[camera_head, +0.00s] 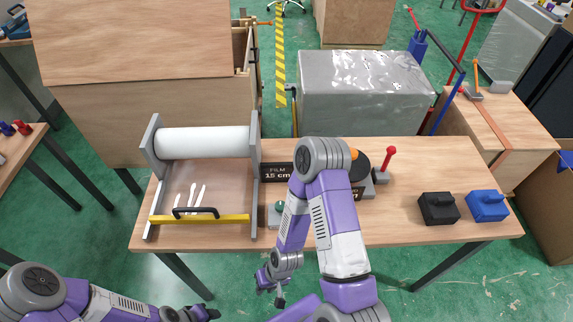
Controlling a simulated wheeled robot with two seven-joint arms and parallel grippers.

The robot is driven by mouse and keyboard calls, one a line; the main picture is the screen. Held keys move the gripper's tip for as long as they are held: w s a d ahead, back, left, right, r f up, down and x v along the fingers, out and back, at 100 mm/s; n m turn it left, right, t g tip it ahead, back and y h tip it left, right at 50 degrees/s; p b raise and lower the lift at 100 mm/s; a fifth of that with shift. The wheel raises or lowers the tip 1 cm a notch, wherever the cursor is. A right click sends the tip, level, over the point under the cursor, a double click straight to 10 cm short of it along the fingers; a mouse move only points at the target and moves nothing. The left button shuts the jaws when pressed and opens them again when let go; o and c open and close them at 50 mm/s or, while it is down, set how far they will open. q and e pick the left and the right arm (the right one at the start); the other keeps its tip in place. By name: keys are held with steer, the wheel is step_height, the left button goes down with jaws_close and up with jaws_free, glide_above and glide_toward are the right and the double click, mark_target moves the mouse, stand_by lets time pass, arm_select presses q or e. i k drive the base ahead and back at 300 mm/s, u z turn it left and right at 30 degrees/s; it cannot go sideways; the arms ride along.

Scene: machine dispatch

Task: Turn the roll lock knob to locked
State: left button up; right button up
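A white film roll (204,142) lies across a grey stand (255,165) at the left of the table. A small green round piece on a grey base (274,224) sits right of the stand, partly behind my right arm; I cannot tell whether it is the roll lock knob or how it is turned. My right gripper (274,285) is low, in front of the table's front edge and apart from the stand. My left gripper (207,315) is at the bottom edge, below the table and partly cut off. Neither gripper's opening can be made out.
A yellow bar with a black handle (196,212) crosses the stand's front. A black "FILM 15 cm" sign (276,172), a red-knobbed lever (388,160), and black (439,208) and blue (487,205) blocks are on the table (400,232). A grey wrapped box (362,90) stands behind.

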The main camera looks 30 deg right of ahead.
mark_target(279, 205)
steer(key=z, duration=0.95)
